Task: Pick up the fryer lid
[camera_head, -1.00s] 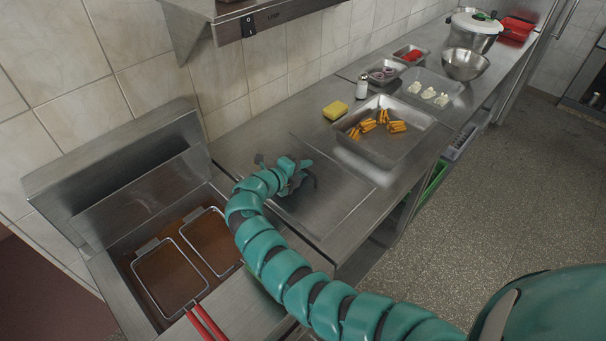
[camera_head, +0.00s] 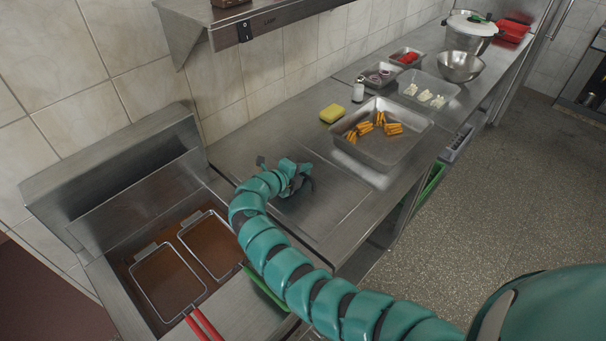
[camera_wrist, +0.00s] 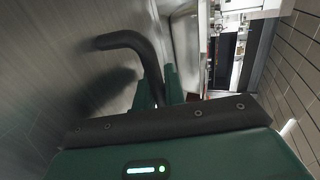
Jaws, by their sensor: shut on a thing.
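The fryer lid (camera_head: 334,207) is a flat brushed-metal sheet on the counter, right of the fryer. My gripper (camera_head: 300,178) is over the lid's left part, and my arm covers some of it. In the wrist view, the lid's metal surface (camera_wrist: 60,75) fills the left side, with a dark curved handle (camera_wrist: 125,40) standing out from it. My gripper (camera_wrist: 160,87) is shut on this handle. I cannot tell whether the lid is clear of the counter.
The open fryer (camera_head: 110,262) holds two wire baskets (camera_head: 168,280) in brown oil at left. A yellow sponge (camera_head: 333,112), a shaker (camera_head: 358,91) and a metal tray (camera_head: 405,150) with orange food are beyond the lid. A shelf (camera_head: 270,22) overhangs the counter.

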